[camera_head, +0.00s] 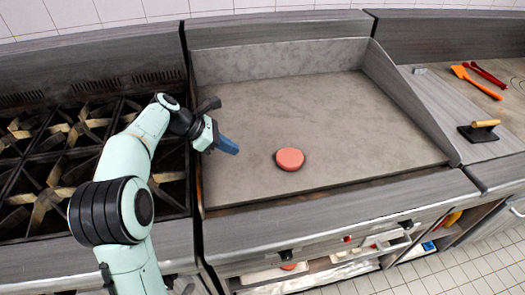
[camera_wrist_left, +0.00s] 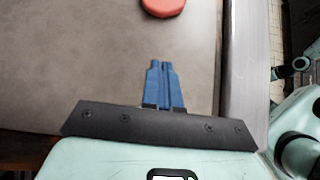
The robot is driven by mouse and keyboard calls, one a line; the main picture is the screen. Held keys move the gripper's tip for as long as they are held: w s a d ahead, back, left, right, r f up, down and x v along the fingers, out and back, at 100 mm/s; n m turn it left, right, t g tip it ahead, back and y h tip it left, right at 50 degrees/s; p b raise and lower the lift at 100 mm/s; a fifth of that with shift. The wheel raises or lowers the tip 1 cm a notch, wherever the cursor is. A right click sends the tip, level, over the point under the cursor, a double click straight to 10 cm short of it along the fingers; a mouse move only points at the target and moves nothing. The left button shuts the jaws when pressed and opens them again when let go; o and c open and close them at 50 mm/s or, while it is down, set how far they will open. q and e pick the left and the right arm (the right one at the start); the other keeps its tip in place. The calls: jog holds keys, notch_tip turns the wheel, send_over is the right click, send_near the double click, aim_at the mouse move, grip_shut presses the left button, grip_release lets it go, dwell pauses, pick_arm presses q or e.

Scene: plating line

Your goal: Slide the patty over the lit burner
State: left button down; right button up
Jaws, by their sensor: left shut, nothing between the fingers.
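The patty (camera_head: 290,159) is a round, pinkish-red disc lying flat on the grey griddle (camera_head: 330,110), left of its middle and toward the front edge. It also shows at the top of the left wrist view (camera_wrist_left: 163,7), partly cut off. My left gripper (camera_head: 229,146) has blue fingers that are shut and empty. It is over the left part of the griddle, to the left of the patty and apart from it. Its closed fingers (camera_wrist_left: 161,75) point toward the patty in the left wrist view. My right gripper is not in view. I cannot tell which burner is lit.
A stove with black grates (camera_head: 60,140) stands left of the griddle. Raised walls bound the griddle at back and right. A press with a wooden handle (camera_head: 480,131), an orange spatula (camera_head: 477,82) and red tongs (camera_head: 489,75) lie on the right counter. Most of the griddle is clear.

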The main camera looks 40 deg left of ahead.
pick_arm(q)
jog(key=b, duration=0.2)
send_near(268, 166)
jog(key=x, duration=0.4)
jog(key=shift+f, duration=0.5)
jog(key=shift+w+d, duration=1.35)
jog(key=shift+w, duration=0.25)
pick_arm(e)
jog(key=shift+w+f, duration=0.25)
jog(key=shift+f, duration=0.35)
pick_arm(q)
jog(key=shift+r+p, duration=0.1)
jog(key=shift+p, duration=0.2)
